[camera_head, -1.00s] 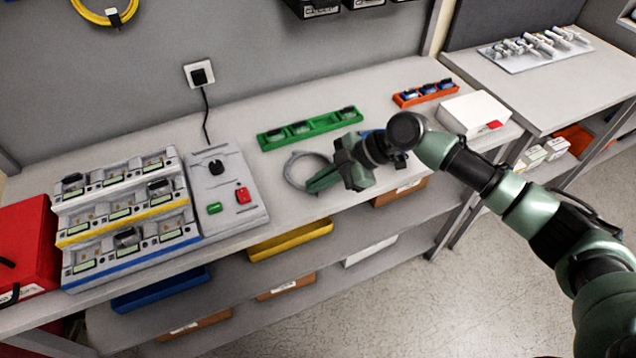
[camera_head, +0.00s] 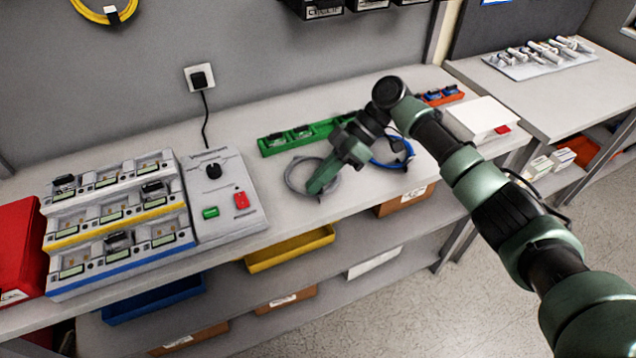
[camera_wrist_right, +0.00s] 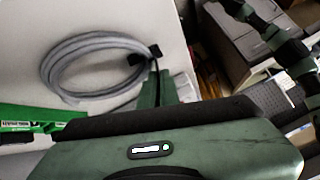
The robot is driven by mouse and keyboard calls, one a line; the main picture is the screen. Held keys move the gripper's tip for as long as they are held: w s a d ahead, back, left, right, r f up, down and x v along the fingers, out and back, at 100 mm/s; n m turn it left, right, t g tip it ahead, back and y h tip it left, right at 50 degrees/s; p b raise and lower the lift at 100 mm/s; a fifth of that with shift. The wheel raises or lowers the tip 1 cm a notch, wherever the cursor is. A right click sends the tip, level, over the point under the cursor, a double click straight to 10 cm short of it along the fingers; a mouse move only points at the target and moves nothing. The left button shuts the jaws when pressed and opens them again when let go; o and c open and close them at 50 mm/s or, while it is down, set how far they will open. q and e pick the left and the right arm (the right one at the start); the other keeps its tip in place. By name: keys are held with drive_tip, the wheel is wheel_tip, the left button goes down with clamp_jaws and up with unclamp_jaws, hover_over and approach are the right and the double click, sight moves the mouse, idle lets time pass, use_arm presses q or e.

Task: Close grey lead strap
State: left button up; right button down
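The grey lead (camera_head: 290,184) lies coiled on the bench in front of the green tray; its coil shows closely in the right wrist view (camera_wrist_right: 62,62). A black strap (camera_wrist_right: 140,54) sits at the right side of the coil in that view. My right gripper (camera_head: 318,186) points down over the coil's right part. Its fingers (camera_wrist_right: 157,90) are close together right at the strap, with a thin dark strip between them. I cannot tell whether they pinch the strap, or whether the strap is closed. My left gripper is not in view.
A green tray (camera_head: 272,148) stands behind the coil, and a blue lead (camera_head: 402,160) lies to its right. A grey control panel (camera_head: 225,170) with a red switch and stepped pump racks (camera_head: 118,215) stand left. A white box (camera_head: 478,115) stands right. The bench front is clear.

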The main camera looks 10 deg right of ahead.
idle(0.3)
drive_tip(key=c, duration=1.6)
unclamp_jaws()
drive_tip(key=shift+c, duration=0.2)
drive_tip(key=b+v, duration=0.2)
drive_tip(key=v, duration=0.4)
drive_tip(key=shift+w+d, duration=0.15)
drive_tip(key=shift+v, duration=0.8)
drive_tip(key=shift+r, duration=0.1)
